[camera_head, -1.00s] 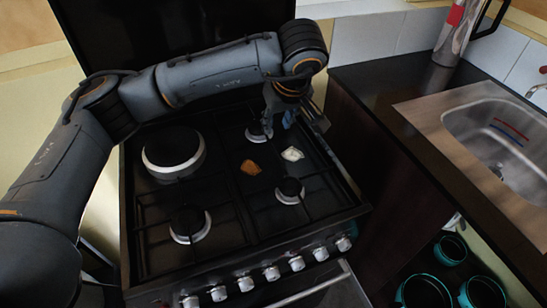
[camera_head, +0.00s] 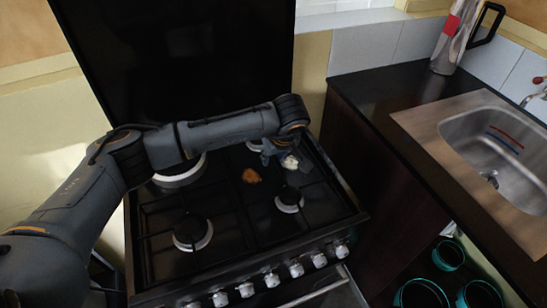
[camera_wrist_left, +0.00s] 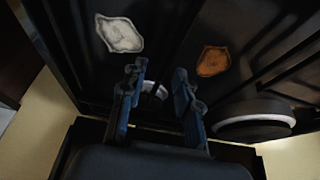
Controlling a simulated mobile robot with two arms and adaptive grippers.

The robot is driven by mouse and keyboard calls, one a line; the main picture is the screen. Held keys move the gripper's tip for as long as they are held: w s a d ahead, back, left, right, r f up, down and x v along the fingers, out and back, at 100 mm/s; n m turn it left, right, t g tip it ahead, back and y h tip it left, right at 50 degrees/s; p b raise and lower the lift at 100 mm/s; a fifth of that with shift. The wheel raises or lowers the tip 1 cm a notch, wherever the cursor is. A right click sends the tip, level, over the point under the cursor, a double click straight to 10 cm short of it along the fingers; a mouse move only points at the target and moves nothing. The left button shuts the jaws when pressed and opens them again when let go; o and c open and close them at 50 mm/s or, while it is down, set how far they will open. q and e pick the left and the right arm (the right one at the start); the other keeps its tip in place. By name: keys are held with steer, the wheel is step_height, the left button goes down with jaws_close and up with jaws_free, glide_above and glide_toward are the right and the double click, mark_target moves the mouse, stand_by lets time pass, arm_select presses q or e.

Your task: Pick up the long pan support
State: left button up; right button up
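Black pan supports (camera_head: 262,204) lie over the burners of the black cooktop. Their thin dark bars blend into the hob, so I cannot clearly tell where one support ends. My left gripper (camera_head: 280,152) is low over the back right of the cooktop, partly hidden by its own wrist. In the left wrist view, its two blue-grey fingers (camera_wrist_left: 157,88) are apart with nothing held between them. A burner shows behind the gap, and dark support bars run nearby. I cannot tell whether the fingers touch a bar. My right gripper is out of view.
A white patch (camera_head: 290,162) and an orange-brown patch (camera_head: 252,176) lie on the cooktop. The raised black lid (camera_head: 190,60) stands behind it. The dark counter with the sink (camera_head: 500,150) is to the right. Teal pots (camera_head: 449,254) sit below it.

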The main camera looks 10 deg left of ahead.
arm_select(q)
steer(key=shift+w+a+f, duration=0.1)
steer(key=shift+w+f, duration=0.05)
steer(key=shift+f, duration=0.25)
steer(key=shift+c, duration=0.4)
jaws_close()
steer(key=shift+w+r, duration=0.1)
steer(key=shift+r, duration=0.05)
steer(key=shift+r, duration=0.1)
